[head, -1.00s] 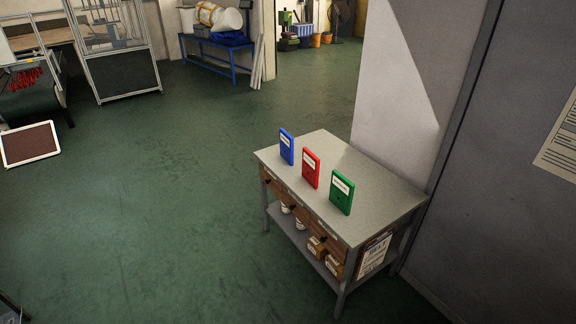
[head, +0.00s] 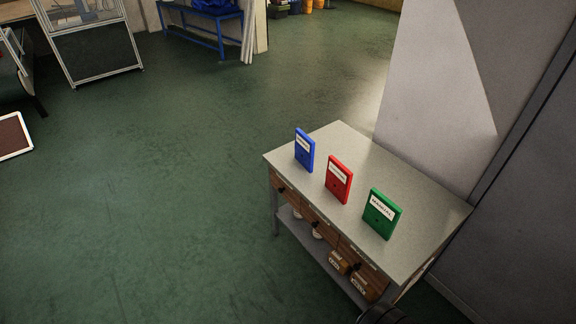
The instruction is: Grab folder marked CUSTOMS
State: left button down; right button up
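Three folders stand upright in a row on a grey-topped table (head: 400,170). The blue folder (head: 304,152) is at the far left, the red folder (head: 338,182) in the middle and the green folder (head: 381,216) nearest on the right. Each has a white label near its top. The green one's label seems to read MANUAL; the blue and red labels are too small to read surely, so I cannot tell which is marked CUSTOMS. No gripper fingers show in the head view, and nothing touches the folders.
The table has wooden drawers and a lower shelf with small boxes (head: 362,288) and white containers. A grey wall stands close behind it on the right. Green floor is clear to the left. A blue bench (head: 205,30) stands farther back. A dark rounded part shows at the bottom edge.

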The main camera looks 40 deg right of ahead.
aim_at(338, 178)
jog(key=z, duration=0.1)
jog(key=i, duration=1.15)
jog(key=z, duration=0.4)
